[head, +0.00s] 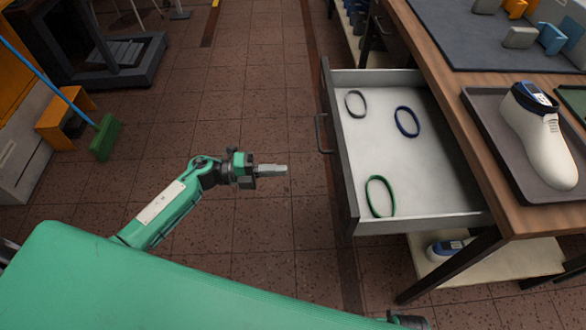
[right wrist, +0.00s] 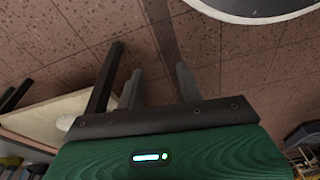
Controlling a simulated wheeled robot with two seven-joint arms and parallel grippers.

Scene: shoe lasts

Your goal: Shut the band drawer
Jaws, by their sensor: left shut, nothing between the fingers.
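The band drawer (head: 440,88) is pulled out from the workbench, in the head view. Its dark front faces left and carries a bar handle (head: 320,135). A black band (head: 348,109), a blue band (head: 398,127) and a green band (head: 367,198) lie inside, apart. My left gripper (head: 286,170) is shut and empty, left of the drawer front and a little nearer me than the handle, not touching it. My right gripper (right wrist: 158,85) shows in the right wrist view with its two grey fingers apart and nothing between them.
On the workbench (head: 447,105), a white shoe last (head: 541,135) stands on a grey tray (head: 485,108), with a dark mat (head: 445,40) behind. A lower shelf (head: 510,262) lies beneath the drawer. A green broom (head: 105,138) leans far left. Tiled floor left of the drawer is clear.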

